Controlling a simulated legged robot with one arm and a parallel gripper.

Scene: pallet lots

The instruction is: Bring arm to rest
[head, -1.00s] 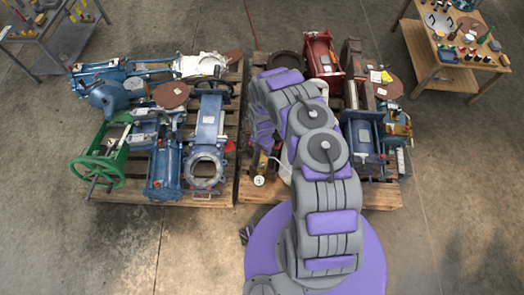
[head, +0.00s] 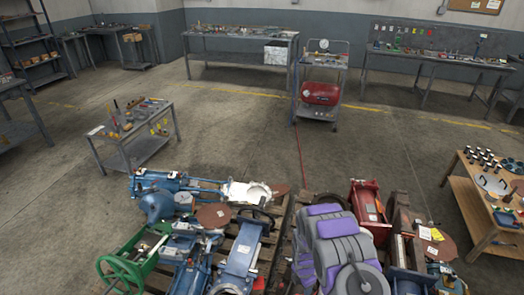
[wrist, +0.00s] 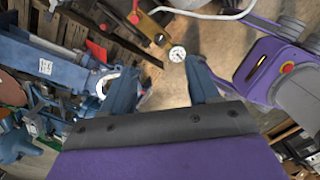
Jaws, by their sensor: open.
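Bare floor shows in the gap. A small white round gauge (wrist: 177,53) lies beyond the fingertips, apart from them. In the head view my purple and grey arm reaches over the right-hand pallet at the bottom of the picture, and my gripper is hidden there. Blue machine parts (wrist: 45,67) are left of the fingers in the wrist view.
Two pallets of parts stand ahead, with a green handwheel (head: 120,274) at left and a red housing (head: 368,207) at right. A small grey bench (head: 138,148), a wooden bench (head: 472,205) and a cart with a red tank (head: 320,93) stand around. Floor beyond the pallets is clear.

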